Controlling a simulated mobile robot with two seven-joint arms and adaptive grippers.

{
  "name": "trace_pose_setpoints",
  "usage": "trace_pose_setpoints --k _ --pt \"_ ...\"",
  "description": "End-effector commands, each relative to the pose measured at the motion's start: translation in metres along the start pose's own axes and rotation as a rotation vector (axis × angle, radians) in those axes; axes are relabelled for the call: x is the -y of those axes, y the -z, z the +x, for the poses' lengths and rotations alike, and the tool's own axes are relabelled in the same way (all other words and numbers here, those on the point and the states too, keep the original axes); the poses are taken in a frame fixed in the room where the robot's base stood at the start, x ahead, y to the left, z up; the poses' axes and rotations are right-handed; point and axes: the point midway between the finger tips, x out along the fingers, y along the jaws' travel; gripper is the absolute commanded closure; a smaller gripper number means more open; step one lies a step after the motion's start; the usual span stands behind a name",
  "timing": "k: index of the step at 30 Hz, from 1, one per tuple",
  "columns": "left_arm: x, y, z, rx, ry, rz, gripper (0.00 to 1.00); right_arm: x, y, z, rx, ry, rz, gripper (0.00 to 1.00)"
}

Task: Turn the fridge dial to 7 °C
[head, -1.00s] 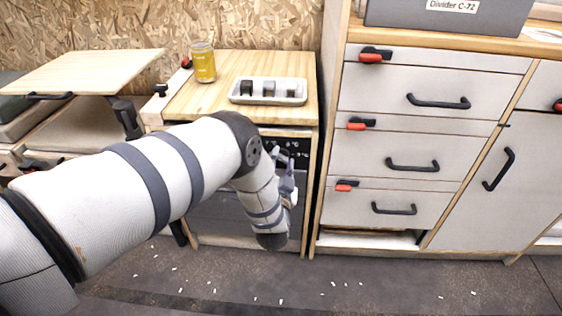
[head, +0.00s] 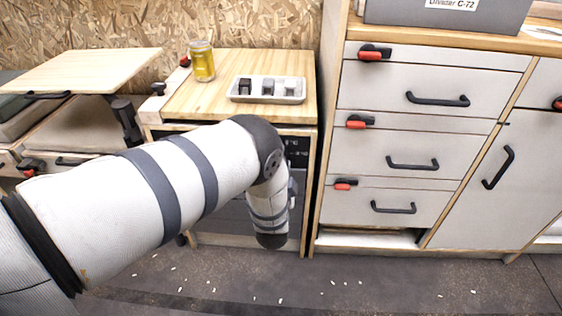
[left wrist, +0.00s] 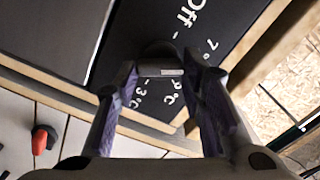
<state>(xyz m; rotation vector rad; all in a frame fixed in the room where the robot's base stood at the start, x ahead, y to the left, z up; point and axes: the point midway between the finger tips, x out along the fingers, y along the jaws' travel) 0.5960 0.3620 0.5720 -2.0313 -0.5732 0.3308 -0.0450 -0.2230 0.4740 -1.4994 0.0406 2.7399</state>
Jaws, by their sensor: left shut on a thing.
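The fridge (head: 220,218) has a dark front under the wooden counter, and my arm covers much of it. In the left wrist view the dark dial (left wrist: 160,54) sits on the black control panel (left wrist: 235,22). The purple fingers of my left gripper (left wrist: 160,74) are shut on the dial from both sides. A small light mark shows on the dial's near edge. Printed around it are "Off", a partly cut "7 °" and further °C labels, one seemingly 3 °C. I cannot tell which label the dial points to. In the head view my wrist hides the dial. My right gripper is out of view.
A yellow can (head: 202,62) and a white tray (head: 266,91) with small dark and grey items stand on the counter above. A drawer cabinet (head: 432,100) with black handles and red latches stands close to the right. The floor in front holds only small white scraps.

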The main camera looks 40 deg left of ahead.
Motion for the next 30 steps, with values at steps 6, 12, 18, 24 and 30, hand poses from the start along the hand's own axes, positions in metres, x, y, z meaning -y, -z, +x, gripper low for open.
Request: trace_pose_setpoints --k 6,12,18,24,30 --pt "0.000 -0.001 0.000 0.002 -0.001 0.000 0.91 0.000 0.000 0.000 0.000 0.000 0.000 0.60" --pt "0.000 -0.001 0.000 0.002 -0.001 0.000 0.43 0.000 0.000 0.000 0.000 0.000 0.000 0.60" --pt "0.000 -0.001 0.000 0.001 -0.001 -0.001 0.43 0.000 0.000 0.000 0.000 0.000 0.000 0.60" --pt "-0.001 0.000 -0.020 0.001 -0.004 0.000 0.43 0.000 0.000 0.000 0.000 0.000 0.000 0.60" --pt "-0.001 0.000 -0.076 0.001 -0.006 0.002 0.43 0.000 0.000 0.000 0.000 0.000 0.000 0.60"
